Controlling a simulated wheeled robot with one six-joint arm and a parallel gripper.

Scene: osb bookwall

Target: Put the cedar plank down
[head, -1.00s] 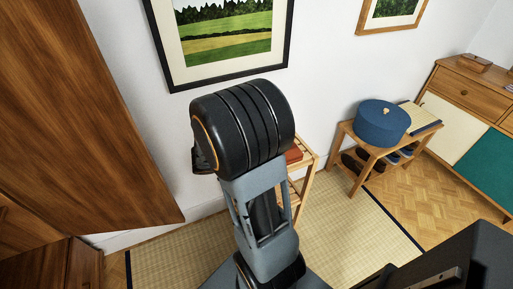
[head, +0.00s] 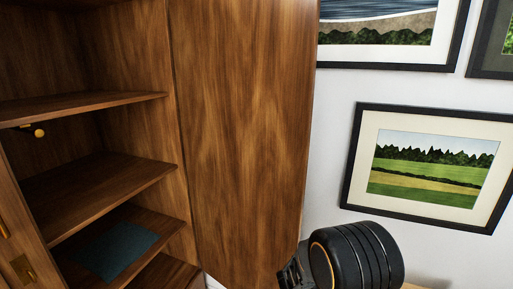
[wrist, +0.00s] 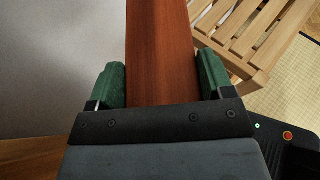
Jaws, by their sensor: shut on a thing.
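The cedar plank (wrist: 160,55) is a reddish-brown board in the wrist view, running from the jaws up past the top edge. My gripper (wrist: 163,85) is shut on it, with a green finger pad against each side. The plank's far end is out of frame. In the head view the plank and the jaws are hidden; only my dark arm joint shows at the bottom right.
A wooden cabinet with empty-looking shelves (head: 100,190) stands open at left in the head view. Its broad door panel (head: 240,130) stands beside my arm. A blue-green cloth (head: 118,248) lies on a low shelf. In the wrist view, a slatted wooden rack (wrist: 240,35) stands close at right.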

